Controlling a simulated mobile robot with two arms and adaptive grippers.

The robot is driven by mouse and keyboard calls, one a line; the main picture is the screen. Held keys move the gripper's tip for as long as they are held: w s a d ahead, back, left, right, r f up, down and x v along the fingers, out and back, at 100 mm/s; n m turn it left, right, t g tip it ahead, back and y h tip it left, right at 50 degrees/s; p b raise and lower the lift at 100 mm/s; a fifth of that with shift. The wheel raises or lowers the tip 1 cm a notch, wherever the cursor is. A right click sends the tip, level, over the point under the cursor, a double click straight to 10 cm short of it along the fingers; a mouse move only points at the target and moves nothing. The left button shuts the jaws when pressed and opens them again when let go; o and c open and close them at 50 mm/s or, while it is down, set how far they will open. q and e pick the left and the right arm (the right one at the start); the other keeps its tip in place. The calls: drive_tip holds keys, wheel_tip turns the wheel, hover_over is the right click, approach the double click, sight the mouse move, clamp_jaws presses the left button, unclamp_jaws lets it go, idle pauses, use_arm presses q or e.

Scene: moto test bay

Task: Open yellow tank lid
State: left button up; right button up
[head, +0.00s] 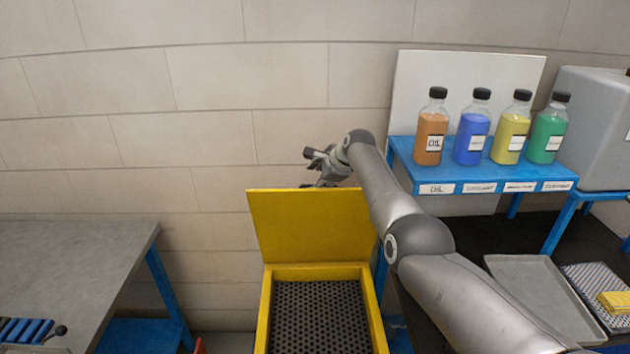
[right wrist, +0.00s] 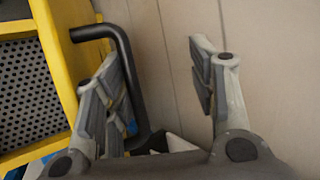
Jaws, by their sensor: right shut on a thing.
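The yellow tank lid (head: 312,225) stands raised, nearly upright, at the back of the open yellow tank (head: 265,310). A dark perforated surface (head: 320,315) shows inside the tank. My right gripper (head: 322,165) is just behind and above the lid's top edge, with my arm passing the lid's right side. In the right wrist view a bent black handle (right wrist: 125,75) on the yellow lid runs between the gripper's two fingers (right wrist: 155,80), close to the left finger. My left gripper is not in view.
A blue shelf (head: 480,178) with several coloured bottles (head: 470,133) stands at the right, beside a grey box (head: 592,130). A grey table (head: 75,260) is at the left. A grey tray (head: 540,295) lies at the lower right. The block wall is close behind.

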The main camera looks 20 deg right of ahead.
drive_tip(key=shift+o, duration=0.7)
drive_tip(key=shift+w+d, duration=0.3)
drive_tip(key=shift+w, duration=0.3)
drive_tip(key=shift+s+f, duration=0.1)
drive_tip(key=shift+f, duration=0.1)
